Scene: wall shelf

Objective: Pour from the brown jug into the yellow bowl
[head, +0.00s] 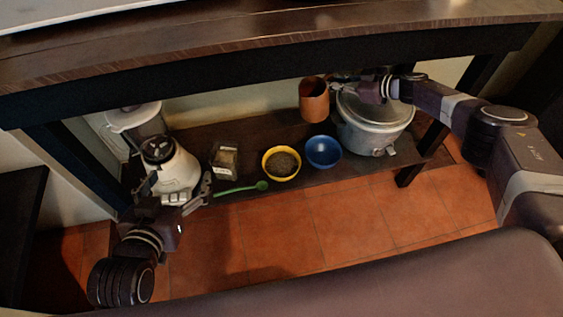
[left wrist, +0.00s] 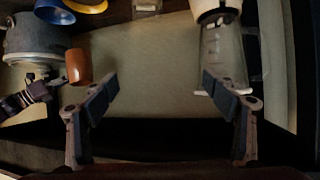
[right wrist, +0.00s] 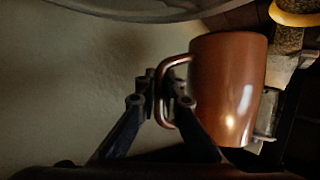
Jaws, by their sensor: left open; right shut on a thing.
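The brown jug (head: 314,104) is held by its handle in my right gripper (head: 352,87). It looks about upright, near the wall behind the bowls, and appears raised over the lower shelf. In the right wrist view the fingers (right wrist: 165,88) are shut around the handle of the jug (right wrist: 228,92). The yellow bowl (head: 281,175) stands on the lower shelf, in front and to the left of the jug, with dark grainy contents. My left gripper (head: 179,188) is open and empty, in front of the blender. The inside of the jug is not clear.
A blue bowl (head: 323,153) stands right beside the yellow bowl. A grey pot (head: 374,125) is at the right, under my right arm. A white blender (head: 174,170), a small clear container (head: 225,158) and a green spoon (head: 240,188) are left. The upper shelf board (head: 250,50) hangs above.

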